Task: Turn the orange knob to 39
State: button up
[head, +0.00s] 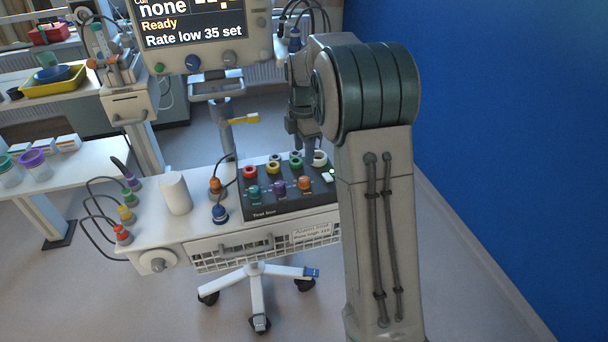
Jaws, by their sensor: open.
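The orange knob (304,184) sits in the front row on the dark test box (262,205), right of a purple knob (279,188) and a teal knob (254,194). Its pointer and scale are too small to read. My gripper (306,146) is open above the back right of the test box, pointing down. It is apart from the orange knob, farther back and higher, and partly hidden by my own arm. The screen (192,22) above reads "none", "Ready" and "Rate low 35 set".
Red (249,171), yellow (273,167), green (296,163) and white (319,158) round parts line the box's back row. An orange plug (215,185), a blue plug (220,212) and a white cylinder (175,193) stand left of it. A blue wall (490,150) is at right.

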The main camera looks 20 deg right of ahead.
aim_at(304, 178)
notch_tip(304, 178, down, 10)
jog(key=shift+r+p, duration=0.2)
jog(key=shift+p, duration=0.3)
jog(key=c, duration=1)
